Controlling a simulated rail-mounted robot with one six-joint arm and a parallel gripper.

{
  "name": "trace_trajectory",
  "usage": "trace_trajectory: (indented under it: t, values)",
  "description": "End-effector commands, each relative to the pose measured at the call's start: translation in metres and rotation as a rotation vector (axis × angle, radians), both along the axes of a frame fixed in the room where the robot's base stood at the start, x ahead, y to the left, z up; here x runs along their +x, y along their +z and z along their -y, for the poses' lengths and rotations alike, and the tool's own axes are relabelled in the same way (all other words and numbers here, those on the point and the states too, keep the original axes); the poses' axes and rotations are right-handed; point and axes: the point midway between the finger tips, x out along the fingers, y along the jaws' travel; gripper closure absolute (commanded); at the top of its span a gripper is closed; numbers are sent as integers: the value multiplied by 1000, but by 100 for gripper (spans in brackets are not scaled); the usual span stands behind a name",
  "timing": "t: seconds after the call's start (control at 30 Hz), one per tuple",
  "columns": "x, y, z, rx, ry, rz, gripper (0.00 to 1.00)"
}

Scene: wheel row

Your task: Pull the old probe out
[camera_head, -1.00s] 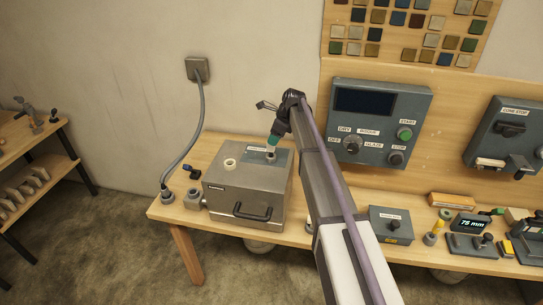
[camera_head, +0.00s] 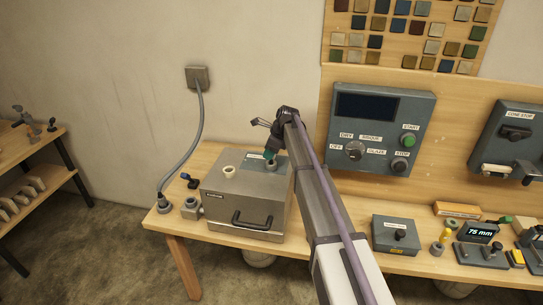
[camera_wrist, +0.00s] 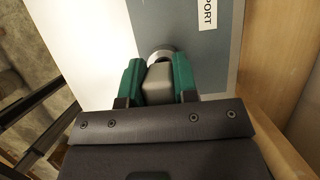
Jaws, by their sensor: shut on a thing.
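The kiln box (camera_head: 240,205) is grey metal with a dark front handle and stands on the left part of the wooden bench. A round metal port (camera_head: 272,166) is on its top. The old probe's grey block-shaped head (camera_wrist: 158,82) shows in the wrist view, just by the port's metal ring (camera_wrist: 161,53). My gripper (camera_head: 270,154) is over the port, and its green fingers (camera_wrist: 158,77) are shut on both sides of the probe head. The probe's lower part is hidden, so I cannot tell how deep it sits.
A cream ring (camera_head: 229,171) stands on the box top. A grey cable (camera_head: 199,120) runs from the wall socket to a bench fitting left of the box. The control panel (camera_head: 380,130) is behind my arm to the right. A small grey box (camera_head: 395,235) stands right of my arm.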

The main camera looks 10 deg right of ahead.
Motion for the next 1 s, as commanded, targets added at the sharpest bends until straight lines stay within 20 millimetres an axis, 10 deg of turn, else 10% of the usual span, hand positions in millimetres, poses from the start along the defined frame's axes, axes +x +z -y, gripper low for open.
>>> trace_trajectory:
  t: [0.2, 1.0]
  values:
    - [0, 0, 0, 0, 0, 0, 100]
    - [0, 11, 0, 0, 0, 0, 100]
